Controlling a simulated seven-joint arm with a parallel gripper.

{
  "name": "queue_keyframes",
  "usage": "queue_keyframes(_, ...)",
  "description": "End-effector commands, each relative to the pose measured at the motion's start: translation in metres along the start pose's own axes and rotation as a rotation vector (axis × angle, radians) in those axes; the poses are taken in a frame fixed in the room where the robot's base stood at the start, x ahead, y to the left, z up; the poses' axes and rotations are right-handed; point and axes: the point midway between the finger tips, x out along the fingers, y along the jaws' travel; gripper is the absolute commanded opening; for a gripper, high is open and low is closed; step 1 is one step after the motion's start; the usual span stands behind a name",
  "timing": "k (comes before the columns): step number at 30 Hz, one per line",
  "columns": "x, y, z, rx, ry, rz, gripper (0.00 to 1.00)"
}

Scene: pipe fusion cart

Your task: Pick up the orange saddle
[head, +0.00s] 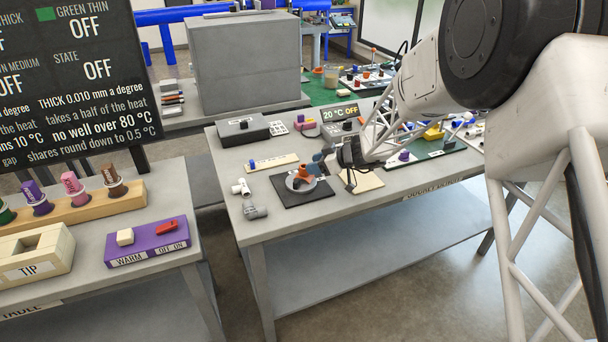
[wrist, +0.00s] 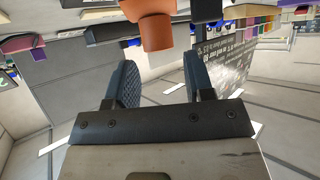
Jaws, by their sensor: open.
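The orange saddle (head: 305,174) sits at a grey round dish (head: 292,185) on a black mat (head: 289,200), on the workbench. In the wrist view the orange saddle (wrist: 155,28) lies just beyond my fingertips, roughly centred between them, its upper part cut off by the frame edge. My gripper (head: 317,163) comes in from the right in the head view, close beside the saddle. In the wrist view my gripper (wrist: 158,62) is open with nothing between its fingers. The head view is too small to show whether a finger touches the saddle.
White and grey pipe fittings (head: 247,196) lie left of the mat. A cream strip (head: 272,162) with a blue piece lies behind it, and a dark grey box (head: 243,130) farther back. A cream pad (head: 366,182) lies right. The bench front is clear.

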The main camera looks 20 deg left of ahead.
Motion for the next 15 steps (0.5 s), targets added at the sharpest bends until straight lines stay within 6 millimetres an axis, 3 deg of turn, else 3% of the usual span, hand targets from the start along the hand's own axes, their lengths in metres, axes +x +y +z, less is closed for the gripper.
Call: queue_keyframes(15,0.045,0.001,0.001,0.0,0.0,-0.001,0.48)
